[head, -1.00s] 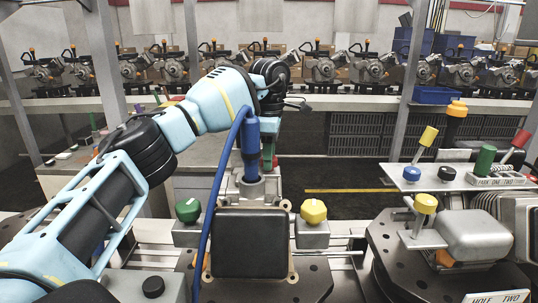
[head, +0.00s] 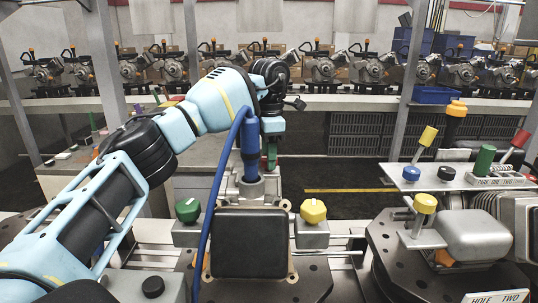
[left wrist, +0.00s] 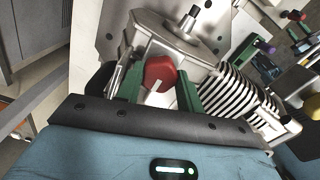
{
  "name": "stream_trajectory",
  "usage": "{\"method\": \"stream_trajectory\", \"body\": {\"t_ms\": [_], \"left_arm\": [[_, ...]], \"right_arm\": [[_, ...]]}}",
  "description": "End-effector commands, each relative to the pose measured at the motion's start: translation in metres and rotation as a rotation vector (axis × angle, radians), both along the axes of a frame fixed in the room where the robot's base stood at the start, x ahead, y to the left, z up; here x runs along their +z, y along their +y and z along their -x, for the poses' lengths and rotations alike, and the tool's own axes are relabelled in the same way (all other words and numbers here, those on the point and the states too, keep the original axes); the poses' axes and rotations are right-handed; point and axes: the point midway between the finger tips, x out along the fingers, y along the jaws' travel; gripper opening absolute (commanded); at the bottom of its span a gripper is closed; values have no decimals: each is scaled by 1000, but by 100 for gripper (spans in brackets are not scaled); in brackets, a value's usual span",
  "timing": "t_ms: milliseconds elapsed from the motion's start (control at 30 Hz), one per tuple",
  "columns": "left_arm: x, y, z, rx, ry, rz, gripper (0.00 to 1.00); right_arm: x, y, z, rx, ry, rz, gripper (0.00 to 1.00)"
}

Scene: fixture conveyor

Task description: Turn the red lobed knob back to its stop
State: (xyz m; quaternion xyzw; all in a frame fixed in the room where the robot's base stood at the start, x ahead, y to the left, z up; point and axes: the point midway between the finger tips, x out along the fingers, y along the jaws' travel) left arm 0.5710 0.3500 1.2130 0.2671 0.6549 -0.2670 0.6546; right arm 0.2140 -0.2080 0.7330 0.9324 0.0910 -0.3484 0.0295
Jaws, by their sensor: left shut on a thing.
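The red lobed knob (left wrist: 160,72) sits on a grey metal fixture (left wrist: 165,38) in the left wrist view. A pale pointer mark shows on the knob's face. My left gripper (left wrist: 158,84) has its two green fingers on either side of the knob and is shut on it. In the head view my left gripper (head: 270,156) reaches down behind the grey metal housing at the middle. My right gripper is not in view.
A green knob (head: 187,210) and a yellow knob (head: 313,211) stand on blocks either side of the dark square pad (head: 250,244). A ribbed cylinder (left wrist: 240,100) lies close beside the gripper.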

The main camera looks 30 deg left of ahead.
Motion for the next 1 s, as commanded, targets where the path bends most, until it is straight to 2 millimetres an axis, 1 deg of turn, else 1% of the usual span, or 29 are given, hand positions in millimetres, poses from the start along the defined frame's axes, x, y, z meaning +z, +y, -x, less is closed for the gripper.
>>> {"method": "stream_trajectory", "body": {"t_ms": [167,200,333,667,767,1000], "left_arm": [[2,1,0,0,-3,0,14],[2,1,0,0,-3,0,42],[1,0,0,-1,-1,0,59],[3,0,0,-1,-1,0,59],[10,0,-1,-1,-1,1,59],[46,0,-2,-2,1,0,59]], "right_arm": [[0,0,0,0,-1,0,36],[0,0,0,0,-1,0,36],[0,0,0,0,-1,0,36],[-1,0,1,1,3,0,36],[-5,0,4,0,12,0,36],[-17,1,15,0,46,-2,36]]}}
